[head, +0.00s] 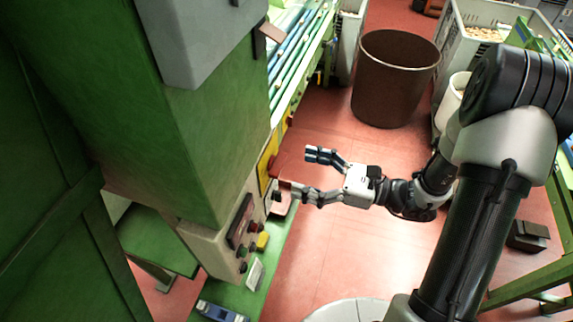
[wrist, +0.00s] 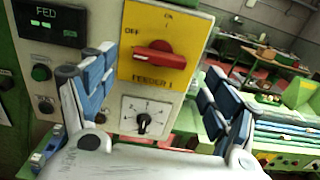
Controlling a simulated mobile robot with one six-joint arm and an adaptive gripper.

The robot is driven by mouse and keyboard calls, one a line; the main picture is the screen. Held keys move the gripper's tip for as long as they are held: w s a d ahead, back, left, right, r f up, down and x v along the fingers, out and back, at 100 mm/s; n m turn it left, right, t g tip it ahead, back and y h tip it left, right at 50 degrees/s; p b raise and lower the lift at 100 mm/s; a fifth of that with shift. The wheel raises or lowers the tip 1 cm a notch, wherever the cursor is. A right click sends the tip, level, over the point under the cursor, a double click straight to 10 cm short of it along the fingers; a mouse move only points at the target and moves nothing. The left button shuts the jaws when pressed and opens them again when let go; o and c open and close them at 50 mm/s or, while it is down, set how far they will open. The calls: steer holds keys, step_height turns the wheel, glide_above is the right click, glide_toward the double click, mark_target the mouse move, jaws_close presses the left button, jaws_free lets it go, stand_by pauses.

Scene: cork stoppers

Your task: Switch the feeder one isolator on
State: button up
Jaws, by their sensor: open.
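The feeder one isolator is a red rotary handle (wrist: 160,56) on a yellow plate (wrist: 143,72) marked OFF, ON and FEEDER 1 in the wrist view. The handle lies crosswise, with OFF at the upper left and ON at the top. In the head view the yellow plate (head: 265,163) shows edge-on on the side of the machine. My gripper (wrist: 160,64) is open and empty, its blue-padded fingers left and right of the handle in the picture. In the head view my gripper (head: 299,172) is close to the panel face. I cannot tell whether a finger touches it.
Below the plate is a black dial (wrist: 143,123) on a white scale. Left of it are a FED display (wrist: 48,22) and a green button (wrist: 41,72). A brown bin (head: 393,80) stands on the red floor, which is open right of the panel.

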mark_target(283, 166)
steer(key=x, duration=0.5)
steer(key=c, duration=1.1)
